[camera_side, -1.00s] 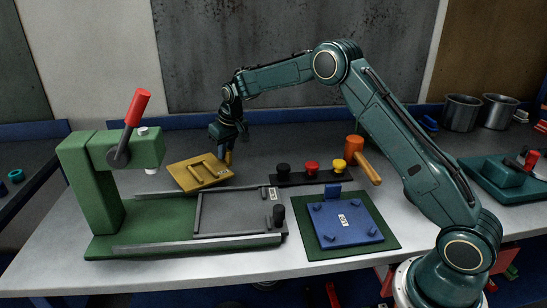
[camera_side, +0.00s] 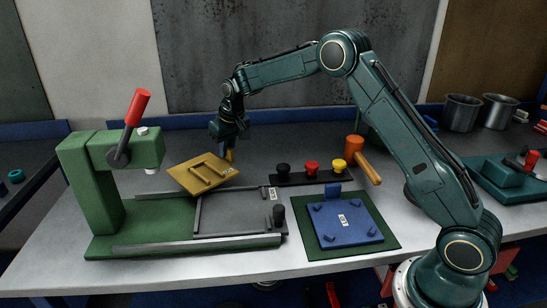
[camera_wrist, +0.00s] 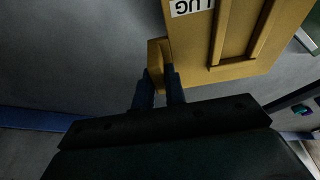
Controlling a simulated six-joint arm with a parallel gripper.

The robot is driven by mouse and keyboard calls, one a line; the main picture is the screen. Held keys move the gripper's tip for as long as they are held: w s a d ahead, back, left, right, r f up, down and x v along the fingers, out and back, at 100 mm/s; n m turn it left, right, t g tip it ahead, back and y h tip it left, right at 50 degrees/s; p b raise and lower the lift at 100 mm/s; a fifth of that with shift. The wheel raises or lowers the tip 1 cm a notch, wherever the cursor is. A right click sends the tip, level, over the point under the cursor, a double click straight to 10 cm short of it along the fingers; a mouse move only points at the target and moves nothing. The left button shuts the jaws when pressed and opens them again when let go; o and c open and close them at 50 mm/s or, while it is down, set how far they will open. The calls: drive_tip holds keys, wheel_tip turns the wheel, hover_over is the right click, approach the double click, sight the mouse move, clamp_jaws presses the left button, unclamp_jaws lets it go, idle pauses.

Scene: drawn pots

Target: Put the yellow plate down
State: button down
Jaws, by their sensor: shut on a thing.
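The yellow plate (camera_side: 203,174) has raised ribs on its face and hangs tilted in the air over the left part of the bench, just right of the green press. My gripper (camera_side: 229,156) is shut on a tab at its back right edge. In the wrist view my gripper (camera_wrist: 160,88) has its two dark fingers closed on the tab of the yellow plate (camera_wrist: 240,68), with a white label near it. The plate's underside is hidden.
A green press (camera_side: 92,182) with a red lever stands at left, with a grey sliding tray (camera_side: 232,216) on its base. A blue plate (camera_side: 345,222) lies on a green mat (camera_side: 312,245). Black, red and yellow knobs (camera_side: 312,168) and an orange mallet (camera_side: 355,150) are behind.

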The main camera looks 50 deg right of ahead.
drive_tip(key=s+a+r+m, duration=0.1)
drive_tip(key=s+a+r, duration=0.2)
drive_tip(key=s, duration=0.3)
drive_tip(key=s+a+r+m, duration=0.1)
drive_tip(key=s+a+r, duration=0.15)
drive_tip(key=s, duration=0.45)
drive_tip(key=s+a+r+m+g+h, duration=0.15)
drive_tip(key=s+r+m, duration=0.45)
drive_tip(key=r, duration=0.8)
wheel_tip(320, 180, down, 16)
drive_tip(key=s, duration=0.1)
drive_tip(key=shift+a+n, duration=0.25)
drive_tip(key=shift+n, duration=0.05)
drive_tip(key=shift+s+f, duration=0.1)
drive_tip(key=shift+f, duration=0.1)
drive_tip(key=shift+s+a+x, duration=0.15)
drive_tip(key=shift+x, duration=0.8)
drive_tip(key=shift+s+a+x, duration=0.15)
drive_tip(key=shift+x, duration=0.85)
drive_tip(key=shift+f, duration=0.2)
drive_tip(key=c, duration=1.5)
unclamp_jaws()
drive_tip(key=shift+o, duration=0.2)
